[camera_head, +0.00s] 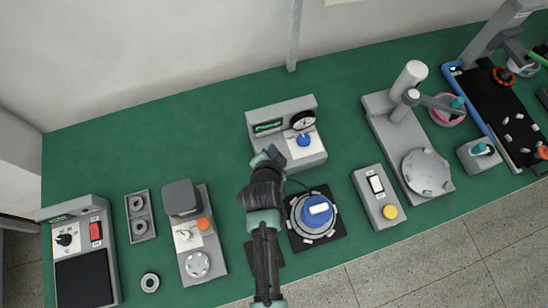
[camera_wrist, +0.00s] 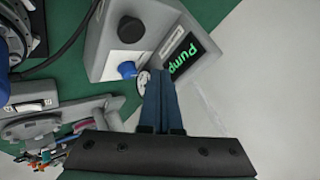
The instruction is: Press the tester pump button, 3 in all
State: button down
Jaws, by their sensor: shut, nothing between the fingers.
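The pump tester (camera_head: 262,114) is a grey box at the middle of the bench, with a dial gauge (camera_head: 303,120) and a blue knob (camera_head: 304,140). In the wrist view the tester (camera_wrist: 105,45) has a black round button (camera_wrist: 131,30), the blue knob (camera_wrist: 127,70) and a lit green "Pump" display (camera_wrist: 183,56). My gripper (camera_head: 272,152) is at the tester's near left side; its shut, empty fingers (camera_wrist: 160,75) show close to the display and gauge in the wrist view. They do not cover the black button there. I cannot tell whether they touch the tester.
A hub motor with a blue top (camera_head: 317,211) sits just right of my arm. A grey switch box with a yellow button (camera_head: 389,212) and a stand with a round plate (camera_head: 427,172) are farther right. Several devices stand left. Green bench (camera_head: 160,140) is clear at back left.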

jog(key=shift+r, duration=0.1)
notch_tip(320, 180, up, 4)
jog(key=p, duration=0.2)
jog(key=shift+p, duration=0.3)
jog(key=shift+f, duration=0.25)
notch_tip(320, 180, down, 9)
jog(key=b, duration=0.7)
jog(key=shift+r+b, duration=0.15)
jog(key=shift+b, duration=0.25)
dwell(1.3)
jog(key=shift+f+b, duration=0.4)
